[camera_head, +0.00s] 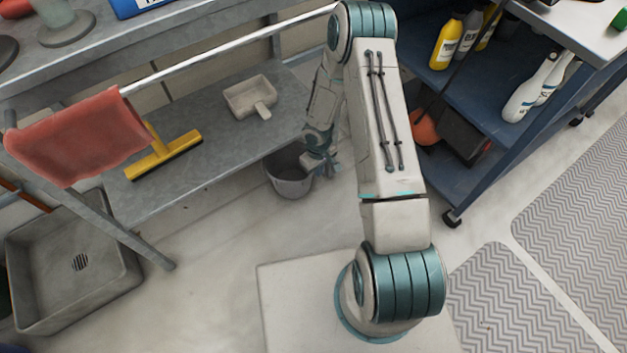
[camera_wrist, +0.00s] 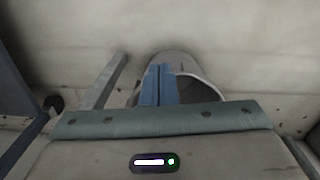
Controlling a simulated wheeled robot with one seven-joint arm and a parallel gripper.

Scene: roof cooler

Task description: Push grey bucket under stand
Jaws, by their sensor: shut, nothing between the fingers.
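The grey bucket (camera_head: 290,180) stands upright on the floor at the front edge of the grey stand (camera_head: 205,120), partly beneath its lower shelf. In the wrist view the bucket's rim (camera_wrist: 205,80) shows behind my fingers. My gripper (camera_head: 332,163) is at the bucket's right side, close to its rim. In the wrist view my gripper's blue fingers (camera_wrist: 159,84) are shut together with nothing between them, in front of the bucket's opening. I cannot tell whether they touch the bucket. My arm hides part of the stand's right end.
A blue shelf cart (camera_head: 490,125) with bottles stands to the right. On the stand's lower shelf lie a yellow squeegee (camera_head: 165,157) and a beige dustpan (camera_head: 250,97). A red cloth (camera_head: 75,140) hangs on the rail. A grey basin (camera_head: 75,265) is at left.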

